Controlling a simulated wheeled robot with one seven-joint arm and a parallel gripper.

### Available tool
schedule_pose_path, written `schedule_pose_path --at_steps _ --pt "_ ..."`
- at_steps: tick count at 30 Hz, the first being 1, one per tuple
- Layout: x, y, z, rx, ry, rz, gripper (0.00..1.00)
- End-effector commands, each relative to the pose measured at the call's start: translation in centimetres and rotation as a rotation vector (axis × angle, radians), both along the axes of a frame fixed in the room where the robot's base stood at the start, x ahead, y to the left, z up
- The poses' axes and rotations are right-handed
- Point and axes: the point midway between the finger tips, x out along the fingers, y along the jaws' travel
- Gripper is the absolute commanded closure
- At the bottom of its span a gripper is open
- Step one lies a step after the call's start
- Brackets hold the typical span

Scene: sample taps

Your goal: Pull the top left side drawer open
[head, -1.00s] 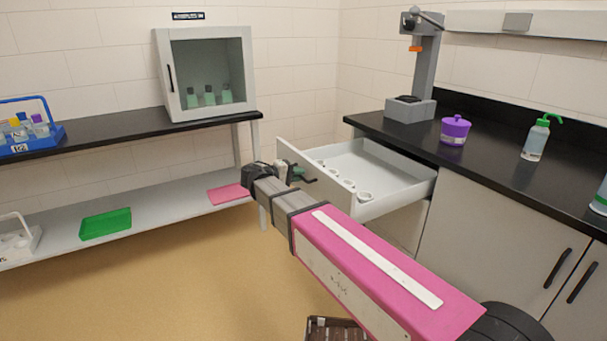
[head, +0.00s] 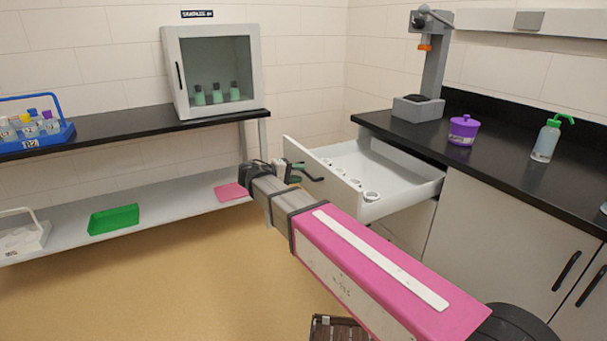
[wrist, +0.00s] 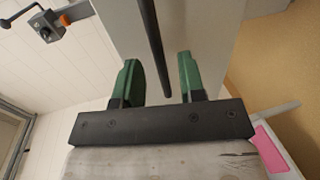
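The white top drawer (head: 405,182), under the left end of the right counter, stands pulled well out, with several small round white items inside along its front. Its dark bar handle (head: 311,175) is on the front panel. My gripper (head: 296,172) is in front of that panel, at the handle. In the wrist view my gripper (wrist: 157,60) has its two green fingers apart, with the end of the dark handle (wrist: 152,45) in line with the gap. Neither finger visibly presses on the handle. My pink arm hides part of the drawer's lower front.
The black counter (head: 490,185) holds a grey stand (head: 418,108), a purple pot (head: 463,130) and a wash bottle (head: 546,140). A bench (head: 120,122) with a glass-fronted cabinet (head: 255,60) stands left.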

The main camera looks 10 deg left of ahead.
Motion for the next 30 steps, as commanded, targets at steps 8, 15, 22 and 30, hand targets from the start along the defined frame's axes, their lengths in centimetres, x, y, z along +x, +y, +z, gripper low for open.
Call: schedule_pose_path --at_steps 8,15,22,30 --pt "-2.9 4.2 1.1 0.002 -0.001 0.002 0.63" --pt "-4.3 6.0 1.5 0.001 0.0 0.0 0.63" --pt "-4.5 6.1 1.6 0.001 0.001 -0.001 0.63" --pt "-4.4 6.1 1.6 0.001 0.001 -0.001 0.63"
